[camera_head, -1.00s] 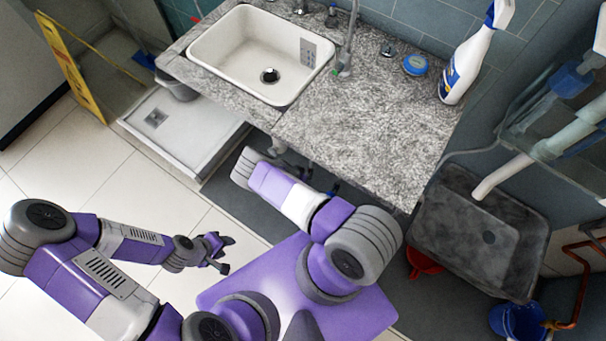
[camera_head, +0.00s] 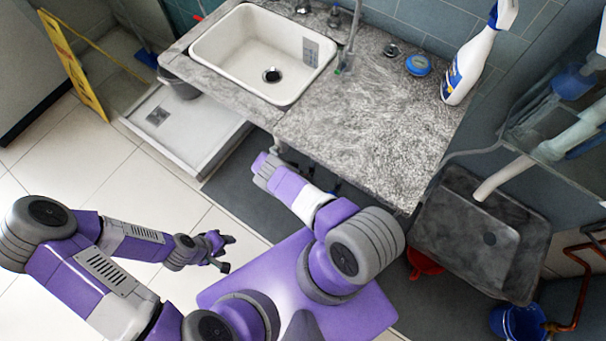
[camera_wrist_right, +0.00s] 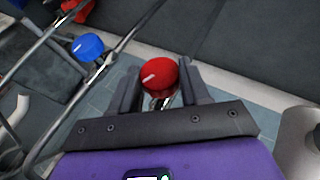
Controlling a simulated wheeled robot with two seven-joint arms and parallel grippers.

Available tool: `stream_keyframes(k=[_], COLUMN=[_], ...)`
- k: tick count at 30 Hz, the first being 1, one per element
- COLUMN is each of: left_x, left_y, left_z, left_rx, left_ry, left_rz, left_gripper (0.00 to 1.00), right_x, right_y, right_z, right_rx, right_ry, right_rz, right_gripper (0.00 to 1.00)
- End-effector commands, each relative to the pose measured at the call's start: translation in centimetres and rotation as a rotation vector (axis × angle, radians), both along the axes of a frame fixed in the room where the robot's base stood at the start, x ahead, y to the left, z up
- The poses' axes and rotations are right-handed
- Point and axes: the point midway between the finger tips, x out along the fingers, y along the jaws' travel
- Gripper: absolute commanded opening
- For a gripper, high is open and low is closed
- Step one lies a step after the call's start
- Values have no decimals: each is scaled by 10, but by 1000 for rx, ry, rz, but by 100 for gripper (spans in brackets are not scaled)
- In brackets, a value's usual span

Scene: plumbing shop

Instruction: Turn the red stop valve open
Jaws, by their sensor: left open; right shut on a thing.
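The red stop valve (camera_wrist_right: 159,76) shows in the right wrist view as a round red knob with a white mark on its face. It sits between the fingers of my right gripper (camera_wrist_right: 158,88), which is shut on it. In the head view the right arm reaches under the granite counter, and its gripper and the valve are hidden there. My left gripper (camera_head: 219,250) is open and empty above the tiled floor, away from the counter.
A blue knob (camera_wrist_right: 87,47) and metal pipes lie left of the red knob in the wrist view. The granite counter (camera_head: 360,130) with a white sink (camera_head: 225,50) overhangs my right arm. A spray bottle (camera_head: 470,65) stands on it. Open floor lies at left.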

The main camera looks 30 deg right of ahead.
Motion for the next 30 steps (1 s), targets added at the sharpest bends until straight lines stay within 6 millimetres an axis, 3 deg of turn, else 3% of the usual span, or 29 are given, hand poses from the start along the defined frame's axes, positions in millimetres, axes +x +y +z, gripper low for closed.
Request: stream_keyframes(k=[14, 15, 19, 30], left_x=[0, 0, 0, 0], left_y=[0, 0, 0, 0], left_z=[0, 0, 0, 2], left_rx=[0, 0, 0, 0], left_ry=[0, 0, 0, 0], left_rz=[0, 0, 0, 0], left_gripper=[43, 43, 43, 43], right_x=[0, 0, 0, 3], right_y=[0, 0, 0, 4], right_z=[0, 0, 0, 6], right_rx=[-2, -2, -2, -2], right_ry=[6, 6, 6, 5], right_rz=[-1, -1, -1, 0], right_gripper=[16, 51, 70, 70])
